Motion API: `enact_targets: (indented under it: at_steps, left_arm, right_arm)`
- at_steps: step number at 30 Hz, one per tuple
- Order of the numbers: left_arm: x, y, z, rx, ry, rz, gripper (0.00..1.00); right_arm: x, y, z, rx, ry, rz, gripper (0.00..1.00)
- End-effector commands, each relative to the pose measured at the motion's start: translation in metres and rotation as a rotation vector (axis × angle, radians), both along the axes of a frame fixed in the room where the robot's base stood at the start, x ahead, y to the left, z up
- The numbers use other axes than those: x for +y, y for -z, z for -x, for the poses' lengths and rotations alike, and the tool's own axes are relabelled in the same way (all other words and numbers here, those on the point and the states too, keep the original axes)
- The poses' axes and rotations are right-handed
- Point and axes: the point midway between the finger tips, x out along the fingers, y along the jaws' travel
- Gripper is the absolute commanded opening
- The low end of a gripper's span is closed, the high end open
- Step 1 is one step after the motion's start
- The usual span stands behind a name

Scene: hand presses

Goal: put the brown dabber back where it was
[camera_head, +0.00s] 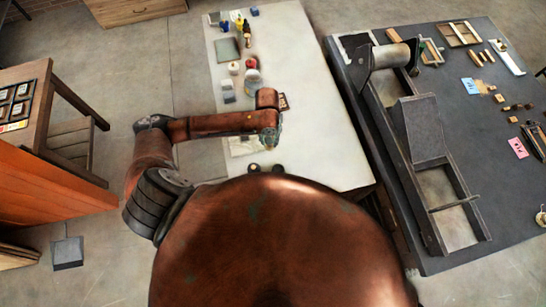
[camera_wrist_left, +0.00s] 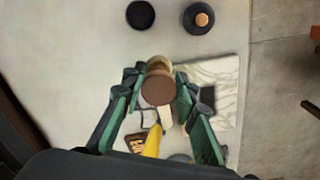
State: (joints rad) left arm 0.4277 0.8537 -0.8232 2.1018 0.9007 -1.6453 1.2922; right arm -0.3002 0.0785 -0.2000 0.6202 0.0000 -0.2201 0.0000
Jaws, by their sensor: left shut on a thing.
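The brown dabber (camera_wrist_left: 158,90) shows in the left wrist view as a round brown end with a paler tan part behind it. My left gripper (camera_wrist_left: 160,84) has its green-padded fingers on both sides of it and is shut on it, above the pale table (camera_wrist_left: 60,70). Two dark round things lie on the table beyond: a plain black disc (camera_wrist_left: 140,14) and a black round piece with a tan knob (camera_wrist_left: 200,18). In the head view my left gripper (camera_head: 272,138) is over the table's near part, and the dabber cannot be made out. My right gripper is not in view.
A marbled sheet (camera_wrist_left: 218,82) lies beside the dabber in the wrist view. A yellow item (camera_wrist_left: 153,141) shows near the fingers. Bottles and small containers (camera_head: 240,27) stand at the table's far left. A dark table with a press (camera_head: 418,128) stands right. The pale table's right part is clear.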

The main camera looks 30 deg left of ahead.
Motion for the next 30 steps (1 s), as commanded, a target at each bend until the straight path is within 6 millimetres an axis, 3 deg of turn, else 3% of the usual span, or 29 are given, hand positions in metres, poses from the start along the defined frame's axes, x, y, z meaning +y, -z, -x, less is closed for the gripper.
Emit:
enact_targets:
  at_steps: [1, 6, 10, 15, 19, 23, 30]
  left_arm:
    - [-0.016, 0.004, 0.012, -0.004, 0.05, 0.001, 0.03]
    - [-0.05, -0.005, 0.053, -0.008, 0.186, -0.006, 0.03]
    - [-0.063, -0.01, 0.079, -0.011, 0.262, -0.013, 0.03]
    - [-0.07, -0.015, 0.097, -0.015, 0.314, -0.021, 0.03]
    - [-0.068, -0.012, 0.095, -0.018, 0.325, -0.024, 0.03]
    - [-0.06, -0.002, 0.08, -0.019, 0.324, -0.026, 0.03]
    - [-0.034, 0.017, 0.032, -0.014, 0.32, -0.024, 0.03]
  right_arm:
    - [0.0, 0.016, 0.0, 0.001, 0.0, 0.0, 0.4]
    - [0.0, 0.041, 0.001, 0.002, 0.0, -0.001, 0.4]
    - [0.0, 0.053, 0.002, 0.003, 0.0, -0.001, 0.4]
    - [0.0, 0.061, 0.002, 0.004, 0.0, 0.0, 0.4]
    - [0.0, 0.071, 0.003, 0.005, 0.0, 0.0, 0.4]
    - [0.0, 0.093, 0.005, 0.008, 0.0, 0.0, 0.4]
    - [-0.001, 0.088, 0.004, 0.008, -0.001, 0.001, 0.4]
